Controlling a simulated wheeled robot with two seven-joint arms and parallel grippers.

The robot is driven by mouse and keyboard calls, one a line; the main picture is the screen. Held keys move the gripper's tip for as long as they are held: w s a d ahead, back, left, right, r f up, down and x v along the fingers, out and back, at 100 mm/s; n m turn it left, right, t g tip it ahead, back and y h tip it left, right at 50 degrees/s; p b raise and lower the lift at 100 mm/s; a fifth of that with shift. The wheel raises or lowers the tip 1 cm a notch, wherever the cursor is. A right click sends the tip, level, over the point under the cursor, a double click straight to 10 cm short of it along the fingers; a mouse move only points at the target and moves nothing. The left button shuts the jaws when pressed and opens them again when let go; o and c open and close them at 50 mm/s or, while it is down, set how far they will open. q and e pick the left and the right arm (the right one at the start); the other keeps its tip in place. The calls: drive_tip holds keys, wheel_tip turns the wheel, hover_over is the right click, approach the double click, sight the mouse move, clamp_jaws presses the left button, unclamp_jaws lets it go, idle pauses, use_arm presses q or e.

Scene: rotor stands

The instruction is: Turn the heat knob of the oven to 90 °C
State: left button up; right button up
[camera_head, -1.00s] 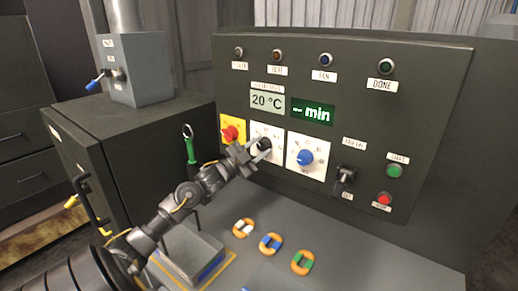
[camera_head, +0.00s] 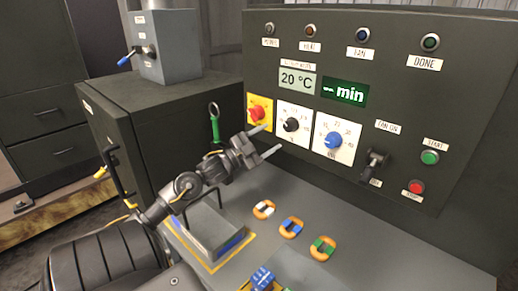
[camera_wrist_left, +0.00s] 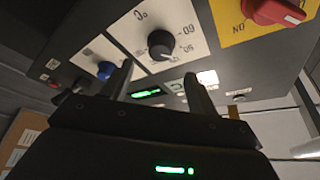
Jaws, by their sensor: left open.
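The heat knob (camera_head: 291,124) is black on a white dial plate, between a red knob on yellow (camera_head: 257,114) and a blue knob (camera_head: 333,141). The temperature display (camera_head: 297,79) above it reads 20 °C. In the left wrist view the black knob (camera_wrist_left: 161,44) sits beyond the fingers, near the middle top. My left gripper (camera_head: 270,140) is open and empty, below and in front of the black knob, apart from it. It also shows in the left wrist view (camera_wrist_left: 158,90), fingers spread. My right gripper is not in view.
A black switch (camera_head: 374,165), a green button (camera_head: 430,157) and a red button (camera_head: 417,187) are on the right of the panel. Several orange rings (camera_head: 291,228) lie on the grey surface below. A green-handled tool (camera_head: 214,127) hangs left of the panel.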

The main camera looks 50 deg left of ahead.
use_arm(q)
drive_tip(key=v, duration=0.3)
drive_tip(key=shift+s+b, duration=0.2)
drive_tip(key=shift+b, duration=0.1)
idle(0.3)
